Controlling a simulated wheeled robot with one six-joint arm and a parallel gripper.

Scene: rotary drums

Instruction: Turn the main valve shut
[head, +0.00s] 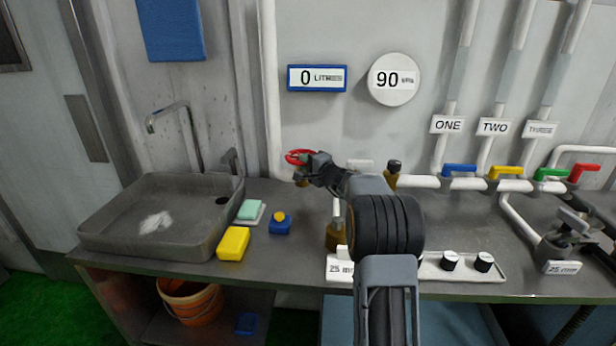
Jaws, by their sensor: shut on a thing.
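A red handwheel (297,156) sits at the foot of the white vertical pipe (269,90), above a brownish fitting. It looks like the main valve, but I read no label on it. My gripper (310,161) reaches it from the right and is shut on its right side. The fingers hide part of the wheel, and its turn position cannot be told. A blue-rimmed display (317,78) above reads "0 LITRES". A round white gauge (394,79) reads 90; its unit is too small to read.
A grey sink (165,215) is at left, with a yellow sponge (233,243) beside it. Blue (459,168), yellow (506,172), green (551,174) and red (583,171) lever handles line the right pipework. A tray with black knobs (450,260) lies at the counter's front.

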